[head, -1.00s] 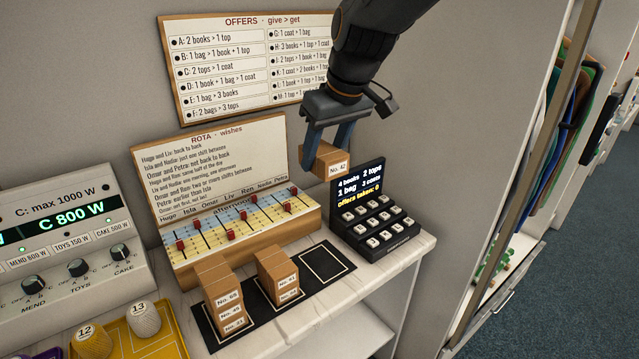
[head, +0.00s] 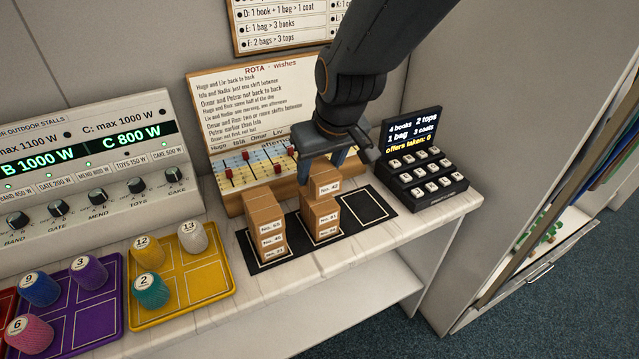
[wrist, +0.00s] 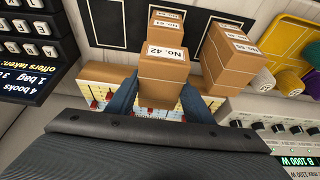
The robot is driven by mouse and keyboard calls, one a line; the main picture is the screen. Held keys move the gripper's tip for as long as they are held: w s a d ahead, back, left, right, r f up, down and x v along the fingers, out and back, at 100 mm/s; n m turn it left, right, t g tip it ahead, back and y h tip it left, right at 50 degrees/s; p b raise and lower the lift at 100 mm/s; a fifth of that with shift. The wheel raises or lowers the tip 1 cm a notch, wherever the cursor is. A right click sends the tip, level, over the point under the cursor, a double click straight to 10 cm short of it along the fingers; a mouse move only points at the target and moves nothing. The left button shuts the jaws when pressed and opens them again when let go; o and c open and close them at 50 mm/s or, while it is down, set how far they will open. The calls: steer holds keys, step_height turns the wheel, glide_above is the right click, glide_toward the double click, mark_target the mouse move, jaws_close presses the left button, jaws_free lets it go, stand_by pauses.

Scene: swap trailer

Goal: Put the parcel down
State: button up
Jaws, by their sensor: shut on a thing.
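My gripper (head: 323,165) is shut on a cardboard parcel labelled No. 42 (head: 327,187), which it holds upright over the middle stack of parcels (head: 321,222). In the head view the parcel's underside is at or just above the stack's top; I cannot tell whether they touch. In the wrist view the parcel (wrist: 168,72) sits between my fingers (wrist: 160,92) and covers part of the middle stack (wrist: 165,22). A taller stack (head: 265,228) stands to the left. Both stacks stand on a black mat (head: 364,206) with white outlines; its right outlined square is empty.
A keypad with a lit display (head: 420,160) stands right of the mat. The rota board (head: 252,120) with sliders stands behind. A yellow tray (head: 196,292) and a purple tray (head: 92,318) hold numbered spools at the left. A power panel (head: 90,160) stands behind them.

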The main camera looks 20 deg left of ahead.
steer(key=shift+f+p, duration=0.3)
steer(key=shift+f, duration=1.85)
steer(key=shift+f, duration=0.15)
steer(key=o, duration=1.1)
steer(key=shift+r, duration=0.45)
steer(key=b+v, duration=0.1)
steer(key=v, duration=1)
steer(key=shift+s+d+r, duration=0.15)
